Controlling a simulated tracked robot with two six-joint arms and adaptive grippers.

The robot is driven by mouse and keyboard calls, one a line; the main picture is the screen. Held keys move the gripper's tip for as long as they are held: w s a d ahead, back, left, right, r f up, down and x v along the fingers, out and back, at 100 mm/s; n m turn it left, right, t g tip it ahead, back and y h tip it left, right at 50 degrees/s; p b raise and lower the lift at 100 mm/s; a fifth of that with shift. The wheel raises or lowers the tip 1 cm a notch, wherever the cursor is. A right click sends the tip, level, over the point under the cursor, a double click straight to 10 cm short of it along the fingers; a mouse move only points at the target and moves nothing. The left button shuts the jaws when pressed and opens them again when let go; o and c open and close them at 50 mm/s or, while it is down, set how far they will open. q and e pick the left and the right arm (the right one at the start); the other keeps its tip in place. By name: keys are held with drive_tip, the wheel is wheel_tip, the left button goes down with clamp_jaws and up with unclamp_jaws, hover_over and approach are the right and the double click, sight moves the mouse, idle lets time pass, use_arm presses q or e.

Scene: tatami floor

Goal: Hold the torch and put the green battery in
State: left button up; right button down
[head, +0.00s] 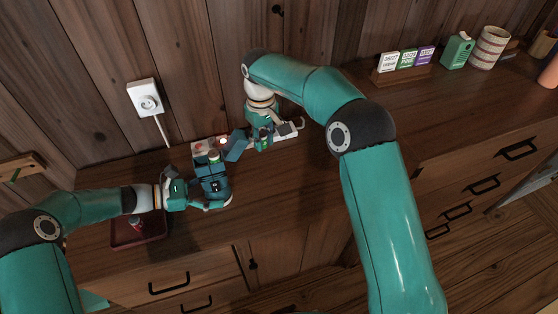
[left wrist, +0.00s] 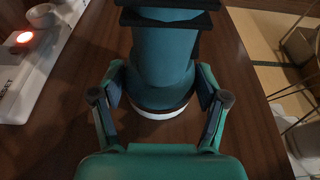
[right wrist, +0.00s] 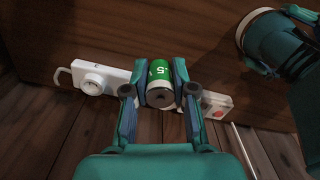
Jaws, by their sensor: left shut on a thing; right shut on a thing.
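The torch (head: 212,169) is a blue-teal cylinder with dark bands, roughly upright above the counter at the back left. It fills the middle of the left wrist view (left wrist: 165,60), with a pale ring at its lower end. My left gripper (left wrist: 160,100) is shut around its body. The green battery (right wrist: 160,72) is between the fingers of my right gripper (right wrist: 160,88), which is shut on it. In the head view the battery is small and partly covered by the gripper. The battery is apart from the torch (right wrist: 278,38), which is at the upper right of the right wrist view.
A white device with a dial (right wrist: 93,80) and one with a red light (left wrist: 24,37) lie along the wall. A dark red tray (head: 153,237) sits below my left arm. A wall socket (head: 146,98) has a white cord. Small boxes (head: 407,58) stand at the back right.

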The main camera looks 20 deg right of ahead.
drive_tip(key=s+a+r+n, duration=0.3)
drive_tip(key=a+r+n, duration=0.1)
drive_tip(key=a+r, duration=0.35)
drive_tip(key=s+a+r+n, duration=0.35)
drive_tip(key=a+r, duration=0.25)
drive_tip(key=a, duration=0.3)
drive_tip(key=shift+n, duration=0.25)
drive_tip(key=shift+w+f, duration=0.2)
drive_tip(key=shift+f, duration=1.25)
drive_tip(key=shift+w+f, duration=0.15)
drive_tip(key=shift+f, duration=1.3)
drive_tip(key=shift+f, duration=0.5)
drive_tip(key=c, duration=0.9)
unclamp_jaws()
drive_tip(key=shift+o, duration=0.2)
